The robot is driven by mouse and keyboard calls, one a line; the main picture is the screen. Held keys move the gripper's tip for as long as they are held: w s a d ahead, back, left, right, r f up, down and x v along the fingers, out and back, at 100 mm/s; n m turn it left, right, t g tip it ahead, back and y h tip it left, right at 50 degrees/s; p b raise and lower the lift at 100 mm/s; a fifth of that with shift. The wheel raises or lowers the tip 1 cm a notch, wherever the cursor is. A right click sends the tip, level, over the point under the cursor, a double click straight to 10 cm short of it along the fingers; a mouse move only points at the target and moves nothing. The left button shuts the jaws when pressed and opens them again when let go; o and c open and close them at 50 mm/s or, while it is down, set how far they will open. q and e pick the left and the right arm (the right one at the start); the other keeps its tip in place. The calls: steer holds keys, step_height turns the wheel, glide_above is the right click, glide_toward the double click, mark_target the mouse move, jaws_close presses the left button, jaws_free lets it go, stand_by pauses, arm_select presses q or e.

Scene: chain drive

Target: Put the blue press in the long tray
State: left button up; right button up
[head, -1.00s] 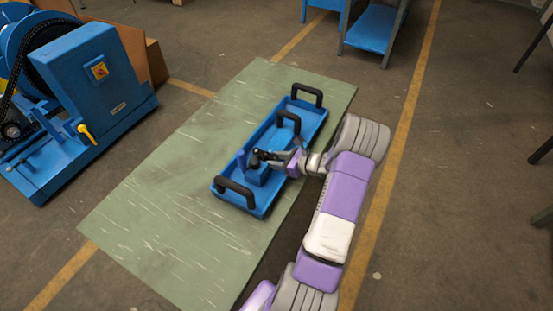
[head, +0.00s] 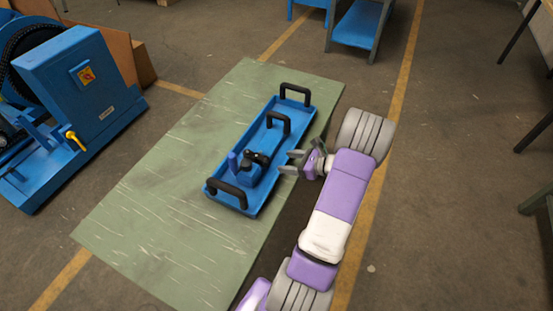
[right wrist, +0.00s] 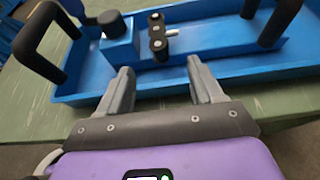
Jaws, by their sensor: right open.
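The blue press (head: 247,172), with a black arm and knob on top, sits inside the long blue tray (head: 297,108), in the near part between the near black handle and the middle one. It also shows in the right wrist view (right wrist: 119,47), upright on the tray (right wrist: 215,50) floor. My right gripper (head: 289,162) is open and empty, just right of the tray and apart from the press. In the right wrist view its two fingers (right wrist: 160,80) point at the tray's near wall with nothing between them. My left gripper is not in view.
The tray stands on a scratched green board (head: 150,225) with clear room to its left. A blue chain drive machine (head: 80,90) with a yellow lever stands at the left. A blue bench (head: 360,25) stands at the back.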

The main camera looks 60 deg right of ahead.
steer(key=v, duration=0.2)
steer(key=shift+s+d+r, duration=0.1)
steer(key=shift+s, duration=0.2)
stand_by(0.4)
